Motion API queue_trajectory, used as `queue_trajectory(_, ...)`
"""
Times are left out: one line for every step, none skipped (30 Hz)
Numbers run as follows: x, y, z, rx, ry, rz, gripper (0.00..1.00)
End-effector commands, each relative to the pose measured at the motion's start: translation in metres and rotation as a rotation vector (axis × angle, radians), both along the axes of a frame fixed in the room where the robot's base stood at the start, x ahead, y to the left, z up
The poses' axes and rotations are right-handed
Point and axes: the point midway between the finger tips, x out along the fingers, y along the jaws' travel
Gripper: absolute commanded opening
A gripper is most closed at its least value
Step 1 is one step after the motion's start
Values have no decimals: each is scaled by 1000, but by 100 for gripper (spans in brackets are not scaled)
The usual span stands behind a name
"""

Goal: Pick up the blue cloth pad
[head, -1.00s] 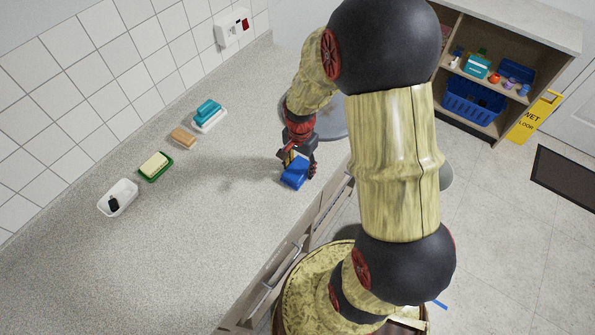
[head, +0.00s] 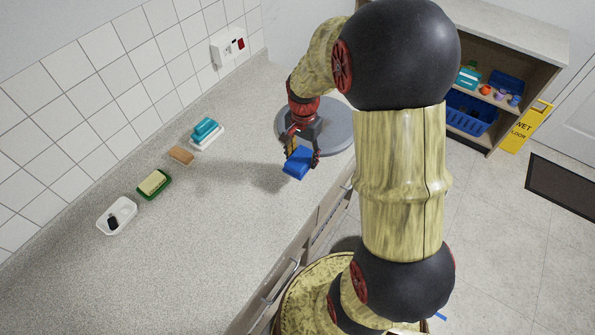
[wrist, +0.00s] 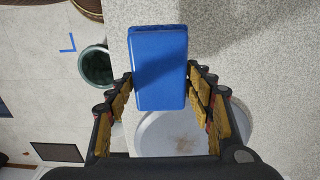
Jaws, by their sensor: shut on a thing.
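The blue cloth pad (head: 297,162) is a small blue block in my gripper (head: 301,157). In the wrist view the blue pad (wrist: 160,68) sits between the two fingers of my gripper (wrist: 160,85), which are shut on its sides. In the head view the pad appears held above the speckled grey counter (head: 225,230), near its front edge. The pad's far side is hidden.
A round grey disc (head: 338,138) lies behind my gripper. The mid-counter is clear.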

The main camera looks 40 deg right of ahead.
Motion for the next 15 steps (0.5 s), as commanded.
queue_trajectory(5,-9,10,-1,-1,-3,28)
queue_trajectory(8,-15,12,0,0,-5,28)
queue_trajectory(12,-23,15,0,0,-4,28)
queue_trajectory(15,-29,18,0,0,-4,28)
queue_trajectory(18,-34,20,1,1,-4,28)
queue_trajectory(22,-41,23,0,0,-3,28)
queue_trajectory(24,-45,26,0,0,-3,28)
queue_trajectory(27,-49,28,1,1,-2,28)
queue_trajectory(30,-55,31,1,1,-3,28)
queue_trajectory(32,-59,33,0,0,-3,28)
queue_trajectory(34,-62,35,-1,0,-2,28)
queue_trajectory(36,-66,36,1,1,-1,28)
queue_trajectory(38,-69,38,1,1,-1,28)
queue_trajectory(40,-71,39,1,1,-1,28)
queue_trajectory(41,-74,40,0,0,-1,28)
